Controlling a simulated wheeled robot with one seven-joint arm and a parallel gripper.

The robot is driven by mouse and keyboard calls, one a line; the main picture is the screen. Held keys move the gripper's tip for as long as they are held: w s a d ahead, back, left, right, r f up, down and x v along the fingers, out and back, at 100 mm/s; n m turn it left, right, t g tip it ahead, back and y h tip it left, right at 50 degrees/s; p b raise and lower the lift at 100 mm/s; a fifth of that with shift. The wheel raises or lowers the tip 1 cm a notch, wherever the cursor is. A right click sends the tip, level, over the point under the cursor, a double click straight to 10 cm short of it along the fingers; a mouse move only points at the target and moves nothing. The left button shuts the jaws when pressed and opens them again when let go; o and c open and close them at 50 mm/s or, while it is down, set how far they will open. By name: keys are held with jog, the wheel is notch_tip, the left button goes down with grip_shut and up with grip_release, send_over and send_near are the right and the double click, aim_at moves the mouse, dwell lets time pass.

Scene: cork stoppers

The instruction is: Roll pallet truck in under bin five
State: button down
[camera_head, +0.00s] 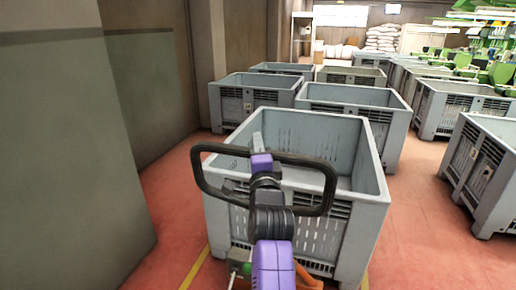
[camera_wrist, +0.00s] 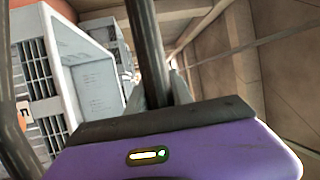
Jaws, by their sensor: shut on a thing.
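The pallet truck's black loop handle (camera_head: 318,166) stands upright in front of the nearest grey bin (camera_head: 358,222). My gripper (camera_head: 258,143) is shut on the top bar of the handle. The bar (camera_wrist: 146,45) also runs down into my gripper (camera_wrist: 176,88) in the wrist view. Orange parts (camera_head: 306,279), apparently of the truck, show low by the bin's near side. My arm hides most of the truck, and its forks are out of sight. The nearest bin is open-topped and looks empty. I can read no number on it that marks it as bin five.
More grey bins stand behind, such as one at back left (camera_head: 248,100), one behind the nearest (camera_head: 350,101) and one at right (camera_head: 486,178). A grey-green wall panel (camera_head: 60,160) closes the left. Red floor (camera_head: 425,250) is free at the right.

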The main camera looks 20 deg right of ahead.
jog(key=shift+w+d+f, duration=0.15)
jog(key=shift+w+d, duration=0.7)
jog(key=shift+w, duration=0.2)
jog(key=shift+b, duration=0.3)
jog(key=c, duration=1.1)
grip_release()
jog(key=b+v, duration=0.2)
jog(key=v, duration=0.6)
